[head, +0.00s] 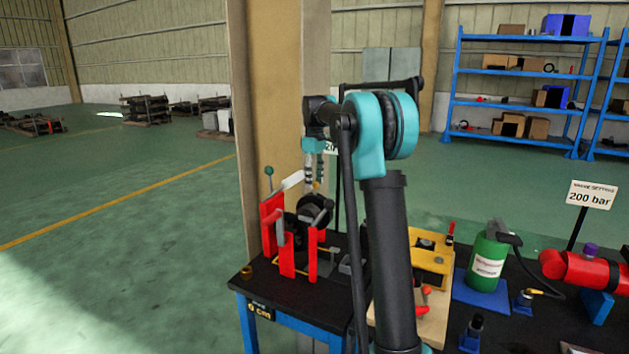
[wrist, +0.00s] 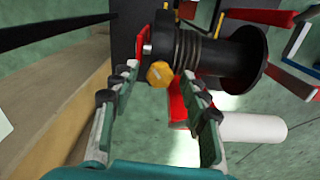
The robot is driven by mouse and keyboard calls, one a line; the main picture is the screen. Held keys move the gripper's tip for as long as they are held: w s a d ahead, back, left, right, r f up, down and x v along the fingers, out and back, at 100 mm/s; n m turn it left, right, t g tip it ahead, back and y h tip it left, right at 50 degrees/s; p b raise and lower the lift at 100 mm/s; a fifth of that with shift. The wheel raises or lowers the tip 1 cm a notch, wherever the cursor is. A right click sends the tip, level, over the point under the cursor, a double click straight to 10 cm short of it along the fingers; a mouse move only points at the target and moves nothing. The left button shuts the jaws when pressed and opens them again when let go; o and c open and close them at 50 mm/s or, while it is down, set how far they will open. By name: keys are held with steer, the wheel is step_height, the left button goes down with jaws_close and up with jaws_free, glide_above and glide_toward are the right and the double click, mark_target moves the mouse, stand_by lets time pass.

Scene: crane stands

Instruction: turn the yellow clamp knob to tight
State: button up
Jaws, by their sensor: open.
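The yellow clamp knob (wrist: 160,74) shows in the wrist view as a small faceted knob beside a black drum wound with cable (wrist: 215,52). My gripper (wrist: 165,88) is open, with one finger on each side of the knob. The fingertips look close to it, but I cannot tell whether either touches. In the head view my gripper (head: 315,178) points down above the drum (head: 314,208), which sits among red uprights (head: 270,222). A small yellow spot, likely the knob (head: 316,186), shows between the fingers. The knob's tight or loose marking is not visible.
The red frame stands on a dark-topped blue bench (head: 290,296). A lever with a green ball (head: 269,171) rises at its left.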

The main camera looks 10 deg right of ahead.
steer(key=shift+f, duration=0.15)
steer(key=shift+c, duration=0.4)
jaws_close()
